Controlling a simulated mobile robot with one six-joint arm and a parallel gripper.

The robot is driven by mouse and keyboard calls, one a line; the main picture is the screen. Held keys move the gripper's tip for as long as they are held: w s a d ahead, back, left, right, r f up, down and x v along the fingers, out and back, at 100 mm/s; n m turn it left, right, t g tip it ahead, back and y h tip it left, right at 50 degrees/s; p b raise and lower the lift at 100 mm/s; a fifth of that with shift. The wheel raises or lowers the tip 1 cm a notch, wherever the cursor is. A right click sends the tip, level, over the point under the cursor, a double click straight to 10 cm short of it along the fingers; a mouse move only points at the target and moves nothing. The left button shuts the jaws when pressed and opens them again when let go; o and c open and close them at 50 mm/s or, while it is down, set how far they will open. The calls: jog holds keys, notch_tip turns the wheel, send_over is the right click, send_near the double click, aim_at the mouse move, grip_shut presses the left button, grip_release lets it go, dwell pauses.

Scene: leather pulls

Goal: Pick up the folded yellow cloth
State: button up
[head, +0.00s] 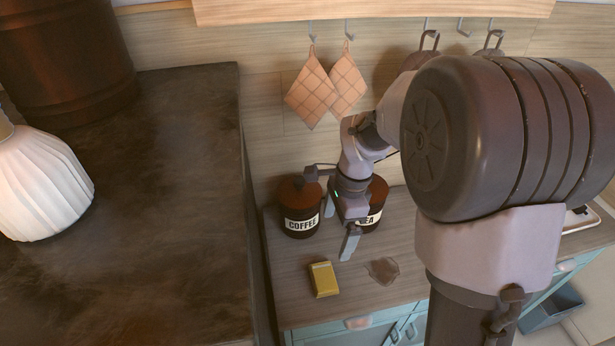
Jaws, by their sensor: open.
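The folded yellow cloth (324,279) lies on the wooden counter (297,264) near its front edge, in the head view. It looks like a small thick block, and nothing covers it. My gripper (340,228) is above the counter, behind the cloth and slightly to its right. Its two fingers are spread apart with nothing between them. The gripper is apart from the cloth.
The coffee canister (299,206) stands left of my gripper. The tea canister (376,201) stands behind it, partly hidden. A tall dark surface (150,200) borders the counter on the left. Pot holders (310,92) hang behind.

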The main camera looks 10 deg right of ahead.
jog(key=b, duration=0.4)
send_over(324, 274)
jog(key=d, duration=0.1)
jog(key=f, duration=1.1)
jog(key=shift+s+d+f, duration=0.1)
jog(key=shift+s+f, duration=0.1)
jog(key=shift+f, duration=0.15)
jog(key=f+b, duration=0.1)
jog(key=f, duration=0.3)
jog(key=a+f+b, duration=0.1)
jog(key=f, duration=0.1)
jog(key=shift+w+b, duration=0.25)
jog(key=shift+b, duration=0.05)
jog(key=shift+r, duration=0.2)
jog(key=shift+c, duration=0.9)
jog(key=c, duration=0.9)
jog(key=shift+r, duration=0.15)
notch_tip(324, 274, up, 3)
jog(key=shift+r+p, duration=0.15)
jog(key=shift+p, duration=0.8)
jog(key=s+r+p, duration=0.1)
jog(key=s, duration=1.5)
jog(key=shift+a+r, duration=0.2)
